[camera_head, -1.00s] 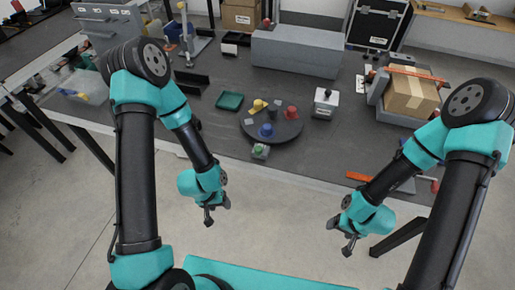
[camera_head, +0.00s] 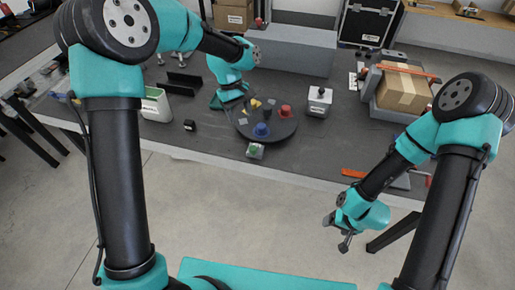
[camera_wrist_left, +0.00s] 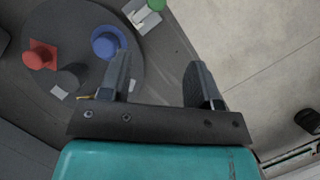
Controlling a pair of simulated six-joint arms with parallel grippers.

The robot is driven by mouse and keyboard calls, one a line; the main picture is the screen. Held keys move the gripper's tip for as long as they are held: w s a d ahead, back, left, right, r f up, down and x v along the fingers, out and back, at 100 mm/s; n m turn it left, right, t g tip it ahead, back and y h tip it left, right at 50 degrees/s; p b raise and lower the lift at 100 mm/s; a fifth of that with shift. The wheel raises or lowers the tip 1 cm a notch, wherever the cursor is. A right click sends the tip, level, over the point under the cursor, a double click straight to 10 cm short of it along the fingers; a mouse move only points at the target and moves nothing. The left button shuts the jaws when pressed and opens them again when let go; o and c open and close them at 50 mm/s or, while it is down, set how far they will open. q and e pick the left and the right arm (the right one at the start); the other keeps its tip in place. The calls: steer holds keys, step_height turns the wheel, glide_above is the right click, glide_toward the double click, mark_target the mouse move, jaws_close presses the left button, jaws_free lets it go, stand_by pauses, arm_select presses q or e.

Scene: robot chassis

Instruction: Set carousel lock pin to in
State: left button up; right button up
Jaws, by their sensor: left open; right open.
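The carousel (camera_head: 280,130) is a dark round disc on the table with red (camera_head: 285,111), blue (camera_head: 262,130), yellow and grey pieces on it. A small grey block with a green knob (camera_head: 254,149) stands at its front edge; it also shows at the top of the left wrist view (camera_wrist_left: 155,4). I cannot tell for sure which part is the lock pin. My left gripper (camera_wrist_left: 155,85) is open and empty, above the carousel side of the table; its fingers are hard to make out in the head view. My right gripper (camera_head: 337,232) is open and empty, before the table's front edge.
A cardboard box (camera_head: 403,90) is further right. A long grey block (camera_head: 290,50) lies behind. A white-and-green container (camera_head: 156,106) and a small black block (camera_head: 190,125) are on the left.

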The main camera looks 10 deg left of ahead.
mark_target(253, 147)
arm_select(q)
steer(key=r, duration=0.2)
steer(key=d+r, duration=0.1)
steer(key=shift+w+r, duration=0.3)
steer(key=shift+r, duration=0.1)
steer(key=shift+d+f, duration=0.1)
steer(key=shift+f, duration=0.05)
steer(key=x, duration=1.7)
steer(key=shift+s+f, duration=0.1)
steer(key=shift+s, duration=0.2)
steer(key=shift+c, duration=0.3)
jaws_close()
